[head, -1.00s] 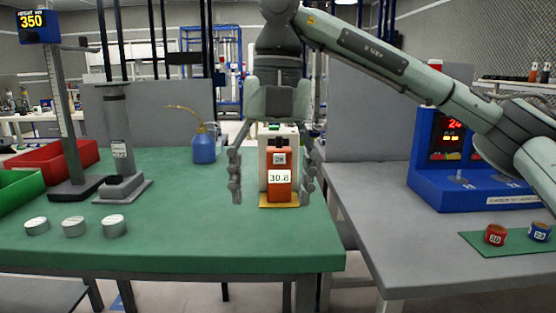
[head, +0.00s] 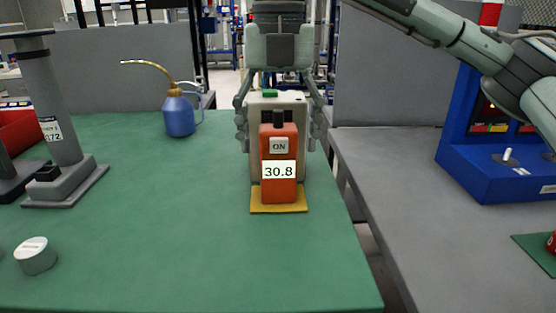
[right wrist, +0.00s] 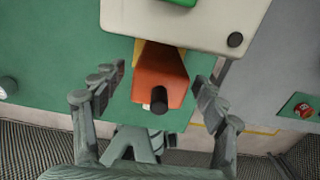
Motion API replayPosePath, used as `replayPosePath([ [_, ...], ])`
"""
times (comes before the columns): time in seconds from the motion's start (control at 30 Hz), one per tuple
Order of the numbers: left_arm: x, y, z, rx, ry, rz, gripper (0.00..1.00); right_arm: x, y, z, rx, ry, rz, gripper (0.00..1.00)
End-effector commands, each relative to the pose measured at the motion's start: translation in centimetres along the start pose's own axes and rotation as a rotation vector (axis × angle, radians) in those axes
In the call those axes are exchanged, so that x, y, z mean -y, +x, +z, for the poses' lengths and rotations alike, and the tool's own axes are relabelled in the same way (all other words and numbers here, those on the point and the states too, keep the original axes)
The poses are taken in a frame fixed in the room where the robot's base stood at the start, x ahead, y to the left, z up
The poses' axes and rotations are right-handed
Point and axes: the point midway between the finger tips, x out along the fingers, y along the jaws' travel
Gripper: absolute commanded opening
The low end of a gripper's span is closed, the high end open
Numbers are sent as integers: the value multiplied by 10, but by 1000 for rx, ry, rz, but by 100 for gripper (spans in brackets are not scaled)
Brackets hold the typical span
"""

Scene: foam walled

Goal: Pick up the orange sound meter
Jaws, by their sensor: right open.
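The orange sound meter (head: 279,185), with a white "30.8" display and black tips on top, stands upright on a small yellow base in front of a pale box (head: 298,104) on the green table. My right gripper (head: 279,139) is open, coming from above and behind, with a finger on each side of the pale box and the meter's upper part. In the right wrist view the meter (right wrist: 160,80) lies between the spread fingers (right wrist: 155,103), with space on both sides. The fingers hold nothing. My left gripper is not in view.
A blue oil can (head: 179,115) stands at the back of the green table (head: 180,240). A grey column stand (head: 62,150) and a white-topped cylinder (head: 35,255) are on the left. A grey bench (head: 400,190) with a blue console (head: 500,165) is right, across a gap. The table's middle is clear.

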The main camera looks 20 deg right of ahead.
Motion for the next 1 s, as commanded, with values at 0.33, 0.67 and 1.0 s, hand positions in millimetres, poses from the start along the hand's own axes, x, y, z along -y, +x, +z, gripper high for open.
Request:
replayPosePath([
  [0.33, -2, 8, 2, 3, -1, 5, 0, 0, 47, -3, -1, 1, 0, 72],
  [0.67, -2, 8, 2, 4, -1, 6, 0, -1, 50, -2, 1, 0, 2, 67],
  [1.0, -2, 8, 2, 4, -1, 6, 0, -1, 50, -2, 1, 0, 1, 25],
])
